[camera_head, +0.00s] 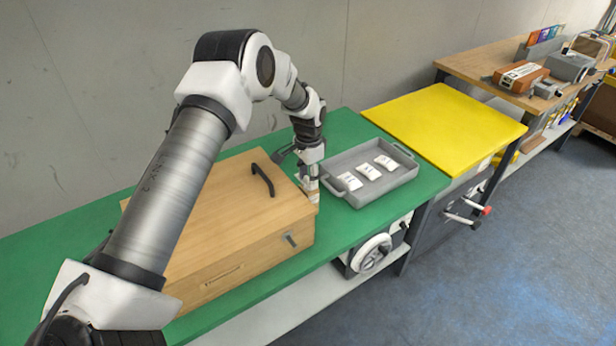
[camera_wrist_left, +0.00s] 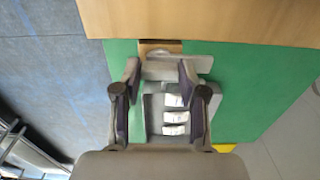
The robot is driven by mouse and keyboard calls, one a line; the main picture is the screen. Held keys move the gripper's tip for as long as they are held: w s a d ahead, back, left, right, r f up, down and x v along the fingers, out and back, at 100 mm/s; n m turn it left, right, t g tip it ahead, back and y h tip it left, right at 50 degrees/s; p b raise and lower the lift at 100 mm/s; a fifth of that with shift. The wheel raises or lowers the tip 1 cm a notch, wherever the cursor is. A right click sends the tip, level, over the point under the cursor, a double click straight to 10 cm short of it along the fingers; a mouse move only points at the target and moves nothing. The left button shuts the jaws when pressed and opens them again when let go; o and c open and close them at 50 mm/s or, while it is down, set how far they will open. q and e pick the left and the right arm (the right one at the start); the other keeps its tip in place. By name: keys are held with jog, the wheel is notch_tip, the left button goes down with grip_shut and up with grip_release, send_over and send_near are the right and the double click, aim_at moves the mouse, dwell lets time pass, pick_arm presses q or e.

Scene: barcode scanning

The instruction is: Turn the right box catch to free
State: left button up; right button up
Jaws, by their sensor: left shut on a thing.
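The wooden box (camera_head: 215,205) stands closed on the green table, with a black handle (camera_head: 262,180) on its lid. My left gripper (camera_head: 312,188) is down at the box's right side, shut on the right box catch. In the left wrist view, the fingers of my left gripper (camera_wrist_left: 160,76) are on either side of the grey catch (camera_wrist_left: 163,66), close to the box's wooden side (camera_wrist_left: 210,20). In the head view, my gripper mostly hides this catch, and its turn angle cannot be told. Another grey catch (camera_head: 290,240) is on the front face. My right gripper is not in view.
A grey tray (camera_head: 395,187) with three white packets stands close to the right of my left gripper, on the green table (camera_head: 345,125). A yellow table (camera_head: 445,120) adjoins on the right. A wall runs behind.

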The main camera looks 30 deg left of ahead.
pick_arm(q)
jog(key=shift+s+f, duration=0.15)
jog(key=shift+f, duration=0.05)
jog(key=o, duration=1.1)
jog(key=shift+d, duration=0.1)
jog(key=shift+o, duration=0.2)
jog(key=shift+w, duration=0.2)
notch_tip(320, 180, up, 12)
